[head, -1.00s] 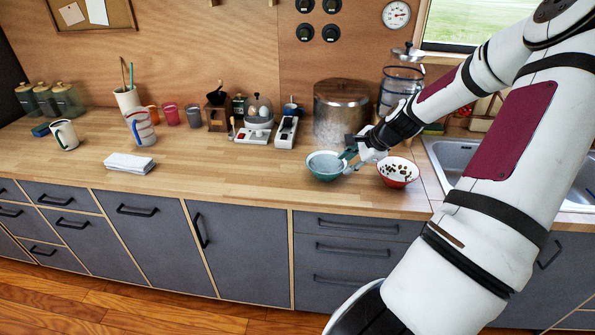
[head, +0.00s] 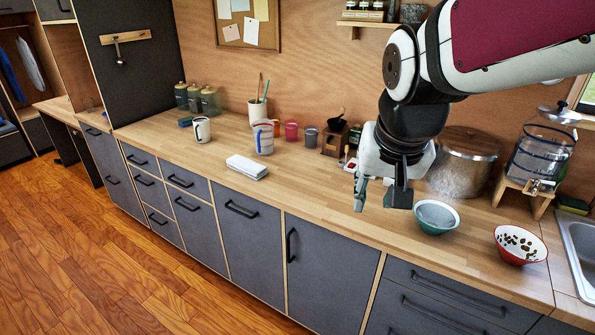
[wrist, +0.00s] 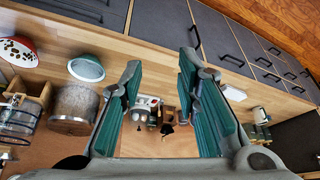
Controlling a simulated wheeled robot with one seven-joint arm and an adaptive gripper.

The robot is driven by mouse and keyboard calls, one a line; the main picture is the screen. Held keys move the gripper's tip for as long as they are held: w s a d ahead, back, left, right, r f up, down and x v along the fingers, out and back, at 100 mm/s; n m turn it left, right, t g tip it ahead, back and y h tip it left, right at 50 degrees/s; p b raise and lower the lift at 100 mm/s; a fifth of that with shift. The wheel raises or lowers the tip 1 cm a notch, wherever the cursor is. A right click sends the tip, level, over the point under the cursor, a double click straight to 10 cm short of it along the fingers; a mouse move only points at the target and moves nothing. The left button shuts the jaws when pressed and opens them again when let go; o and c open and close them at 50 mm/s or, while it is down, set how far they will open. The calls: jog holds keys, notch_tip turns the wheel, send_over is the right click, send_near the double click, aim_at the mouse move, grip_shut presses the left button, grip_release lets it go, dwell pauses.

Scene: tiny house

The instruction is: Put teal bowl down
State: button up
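The teal bowl (head: 435,217), with a pale grey inside, rests upright on the wooden counter (head: 330,195) near its front edge. It also shows in the wrist view (wrist: 87,68) at the upper left, outside my fingers. My gripper (head: 379,200) is raised above the counter, to the left of the bowl in the head view and apart from it. In the wrist view my gripper (wrist: 160,95) has its two teal-padded fingers spread wide, with nothing between them.
A red bowl with brown bits (head: 520,245) stands right of the teal bowl. Behind are a large metal pot (head: 464,160) and a glass dispenser (head: 541,153). A folded white cloth (head: 246,167) and mugs stand left. The front counter between cloth and teal bowl is clear.

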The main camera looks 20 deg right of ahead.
jog(key=s+a+r+n+t+y, duration=0.1)
jog(key=s+a+r+n, duration=0.2)
jog(key=s+a+n, duration=0.2)
jog(key=s+a, duration=0.1)
jog(key=s, duration=0.2)
jog(key=shift+s+y, duration=0.2)
jog(key=shift+y, duration=0.1)
jog(key=shift+o, duration=0.4)
jog(key=shift+a, duration=0.1)
dwell(0.6)
